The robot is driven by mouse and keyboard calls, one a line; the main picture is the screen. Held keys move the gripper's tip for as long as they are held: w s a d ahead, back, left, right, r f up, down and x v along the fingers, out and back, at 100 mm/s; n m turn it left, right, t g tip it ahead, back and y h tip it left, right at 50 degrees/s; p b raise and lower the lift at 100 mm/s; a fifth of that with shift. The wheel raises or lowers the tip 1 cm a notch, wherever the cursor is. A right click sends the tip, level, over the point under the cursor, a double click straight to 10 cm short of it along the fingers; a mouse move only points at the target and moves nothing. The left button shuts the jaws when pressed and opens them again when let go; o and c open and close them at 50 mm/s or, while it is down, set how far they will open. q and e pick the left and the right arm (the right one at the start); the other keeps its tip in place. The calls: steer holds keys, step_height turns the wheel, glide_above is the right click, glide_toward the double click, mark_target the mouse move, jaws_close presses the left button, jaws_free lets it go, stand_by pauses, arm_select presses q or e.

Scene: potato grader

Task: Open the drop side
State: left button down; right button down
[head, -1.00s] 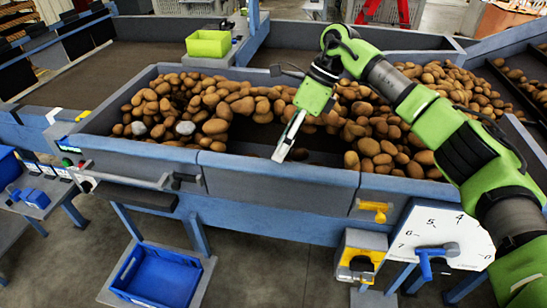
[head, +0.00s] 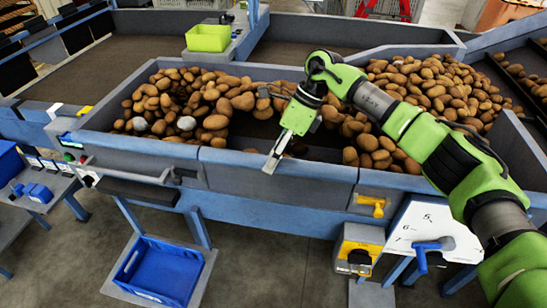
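The drop side (head: 275,187) is the grey panel in the middle of the grader's front wall, and it stands upright and closed. A yellow latch handle (head: 373,204) sits at its right end. A small dark fitting (head: 187,175) sits near its left end. My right gripper (head: 271,163) hangs over the panel's top edge, pointing down. I cannot tell whether it touches the edge. Its fingers show edge-on, so their opening is unclear, and nothing shows held in it. My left gripper is not in view.
Potatoes (head: 210,95) lie in the trough behind the panel, with a bare patch near my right gripper. A dial plate with a blue lever (head: 424,247) and a yellow-grey box (head: 357,250) are at the lower right. A blue crate (head: 160,271) stands below left.

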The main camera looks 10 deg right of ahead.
steer(key=shift+s+a+f+t+b, duration=0.1)
steer(key=shift+s+f+t+b, duration=0.05)
steer(key=shift+s+t+b, duration=0.35)
steer(key=s+a+f+t+h+b, duration=0.1)
steer(key=s+a+f+b, duration=0.1)
steer(key=s+b, duration=0.6)
steer(key=shift+s+a+f+n+t+b, duration=0.15)
steer(key=shift+a+f+n+t+b, duration=0.25)
steer(key=shift+b, duration=0.45)
